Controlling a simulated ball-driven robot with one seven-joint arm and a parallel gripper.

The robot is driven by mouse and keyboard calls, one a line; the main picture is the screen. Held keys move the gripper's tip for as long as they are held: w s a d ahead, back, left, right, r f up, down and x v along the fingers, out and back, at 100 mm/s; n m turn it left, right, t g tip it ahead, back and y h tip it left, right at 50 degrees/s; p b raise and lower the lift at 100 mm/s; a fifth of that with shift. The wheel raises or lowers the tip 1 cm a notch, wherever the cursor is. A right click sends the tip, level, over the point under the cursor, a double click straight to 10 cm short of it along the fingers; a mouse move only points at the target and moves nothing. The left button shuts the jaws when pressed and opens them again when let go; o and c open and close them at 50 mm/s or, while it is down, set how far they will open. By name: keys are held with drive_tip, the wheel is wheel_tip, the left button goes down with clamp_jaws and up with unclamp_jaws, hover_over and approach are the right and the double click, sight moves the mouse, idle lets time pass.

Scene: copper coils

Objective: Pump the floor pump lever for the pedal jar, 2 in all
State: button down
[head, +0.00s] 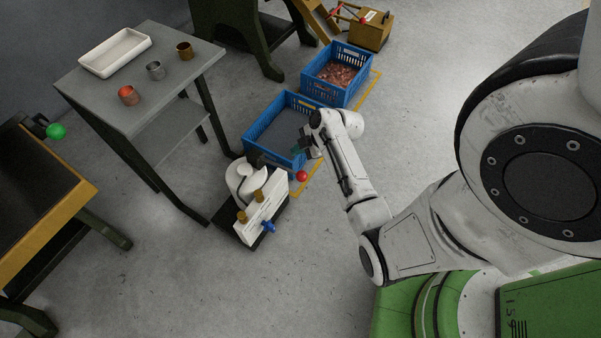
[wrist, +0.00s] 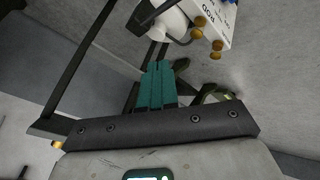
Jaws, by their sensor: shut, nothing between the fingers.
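A white machine (head: 262,208) with brass knobs, a blue part and a curved white body stands on a dark base on the floor. It also shows upside down at the top of the wrist view (wrist: 212,25). A red ball (head: 302,175) sits at its right; whether it is the end of the pump lever I cannot tell. No jar or pedal can be made out clearly. My gripper (head: 299,149) is shut and empty, above and beyond the red ball, in front of the empty blue crate. Its teal fingers lie together in the wrist view (wrist: 156,72).
An empty blue crate (head: 262,119) and a blue crate of copper scrap (head: 349,52) stand along a yellow floor line. A grey table (head: 150,75) carries a white tray (head: 114,50) and metal cups. A dark bench (head: 40,190) stands left. The front floor is clear.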

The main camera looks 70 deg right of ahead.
sight(302, 173)
drive_tip(key=shift+f, duration=0.15)
drive_tip(key=f+b, duration=0.4)
drive_tip(key=f, duration=0.1)
drive_tip(key=s+f+b, duration=0.1)
drive_tip(key=f+b, duration=0.2)
drive_tip(key=shift+s+a+f, duration=0.1)
drive_tip(key=shift+a+f, duration=0.1)
drive_tip(key=shift+f, duration=0.05)
idle(2.0)
drive_tip(key=shift+f+b, duration=0.4)
